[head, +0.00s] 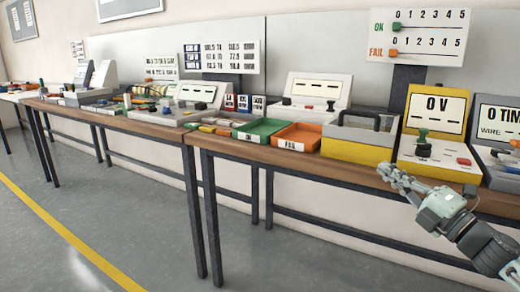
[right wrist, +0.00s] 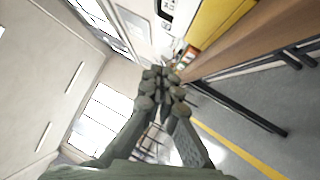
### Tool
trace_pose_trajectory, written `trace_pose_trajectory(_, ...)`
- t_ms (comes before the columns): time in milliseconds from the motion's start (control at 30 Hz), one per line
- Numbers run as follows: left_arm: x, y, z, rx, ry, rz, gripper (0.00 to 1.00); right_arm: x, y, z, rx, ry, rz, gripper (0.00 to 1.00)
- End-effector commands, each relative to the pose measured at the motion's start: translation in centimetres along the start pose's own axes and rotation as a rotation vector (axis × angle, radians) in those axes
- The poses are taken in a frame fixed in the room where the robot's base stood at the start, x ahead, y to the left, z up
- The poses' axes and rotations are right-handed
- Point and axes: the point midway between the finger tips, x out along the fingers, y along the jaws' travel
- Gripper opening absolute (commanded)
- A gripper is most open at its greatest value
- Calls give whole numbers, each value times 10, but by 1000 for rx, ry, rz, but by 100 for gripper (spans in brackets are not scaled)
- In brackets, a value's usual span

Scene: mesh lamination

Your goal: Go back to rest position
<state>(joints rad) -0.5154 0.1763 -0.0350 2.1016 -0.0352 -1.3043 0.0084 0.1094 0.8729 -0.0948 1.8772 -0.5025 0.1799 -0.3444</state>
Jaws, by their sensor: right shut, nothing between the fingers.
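My right gripper (head: 392,176) is in front of the bench's front edge at the right of the head view, just below the yellow device reading "0 V" (head: 435,115). Its fingers are together and hold nothing. In the right wrist view the closed fingers (right wrist: 162,78) point toward the bench side, with nothing between them. My left gripper is not in view.
A long wooden bench (head: 290,158) carries a green tray (head: 262,130), an orange FAIL tray (head: 297,136), a yellow-and-grey box (head: 357,150) and several devices. A counter board (head: 418,37) stands behind. The floor (head: 130,215) in front is clear, with a yellow line.

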Motion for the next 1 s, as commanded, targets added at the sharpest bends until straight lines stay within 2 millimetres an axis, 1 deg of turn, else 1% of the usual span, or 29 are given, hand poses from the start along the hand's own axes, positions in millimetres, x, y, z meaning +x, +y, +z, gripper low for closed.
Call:
trace_pose_trajectory(33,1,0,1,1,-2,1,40,-13,-40,1,167,-128,-56,0)
trace_pose_trajectory(67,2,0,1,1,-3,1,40,-22,-61,3,252,-203,-89,0)
trace_pose_trajectory(100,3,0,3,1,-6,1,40,-35,-88,4,354,-294,-135,0)
trace_pose_trajectory(167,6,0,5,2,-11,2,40,-58,-128,1,490,-421,-206,0)
trace_pose_trajectory(200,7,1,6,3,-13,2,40,-75,-153,-4,574,-500,-254,0)
trace_pose_trajectory(267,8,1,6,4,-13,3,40,-103,-188,-16,688,-613,-327,0)
trace_pose_trajectory(300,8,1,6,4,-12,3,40,-122,-210,-25,761,-686,-376,0)
trace_pose_trajectory(367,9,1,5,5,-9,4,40,-152,-240,-43,861,-791,-452,0)
trace_pose_trajectory(400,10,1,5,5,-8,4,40,-173,-258,-57,924,-860,-504,0)
trace_pose_trajectory(467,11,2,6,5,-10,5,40,-204,-282,-81,1012,-960,-583,0)
trace_pose_trajectory(500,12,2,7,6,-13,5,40,-226,-296,-98,1066,-1025,-638,0)
trace_pose_trajectory(567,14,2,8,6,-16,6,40,-258,-313,-126,1143,-1121,-719,0)
trace_pose_trajectory(600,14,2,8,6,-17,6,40,-278,-321,-144,1189,-1180,-772,0)
trace_pose_trajectory(633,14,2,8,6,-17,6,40,-292,-326,-158,1220,-1223,-810,0)
trace_pose_trajectory(700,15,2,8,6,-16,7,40,-322,-334,-188,1282,-1311,-893,0)
trace_pose_trajectory(800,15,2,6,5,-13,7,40,-354,-339,-222,1343,-1408,-988,0)
trace_pose_trajectory(900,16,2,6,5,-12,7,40,-373,-339,-243,1378,-1466,-1047,0)
trace_pose_trajectory(1000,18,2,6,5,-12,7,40,-381,-339,-252,1392,-1492,-1074,0)
